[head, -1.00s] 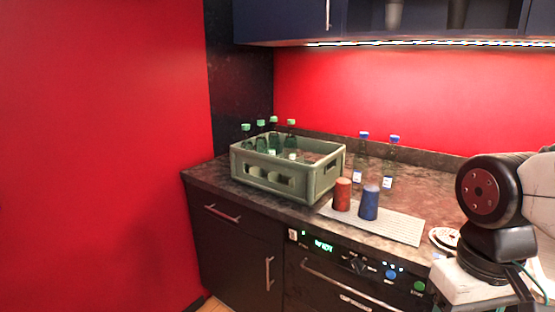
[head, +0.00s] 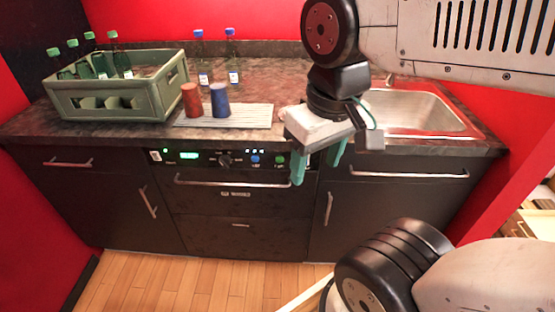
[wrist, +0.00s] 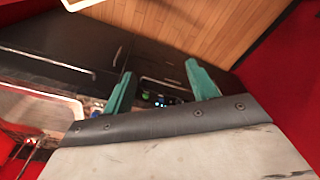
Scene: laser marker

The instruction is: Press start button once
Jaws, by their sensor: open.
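The control panel (head: 215,158) is a dark strip on the front of the counter, with a lit green display (head: 188,156) and a dark knob (head: 224,160). A blue button (head: 255,159) and a green button (head: 280,160) sit at its right end; their labels are too small to read. My gripper (head: 318,172) is open and empty, its teal fingers pointing down beside the panel's right end. In the wrist view the green button (wrist: 147,94) and the blue-lit part of the panel (wrist: 160,102) show between the fingers. I cannot tell the distance to the buttons.
A sink (head: 415,110) is to the right. A long drawer handle (head: 232,184) juts out below the panel.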

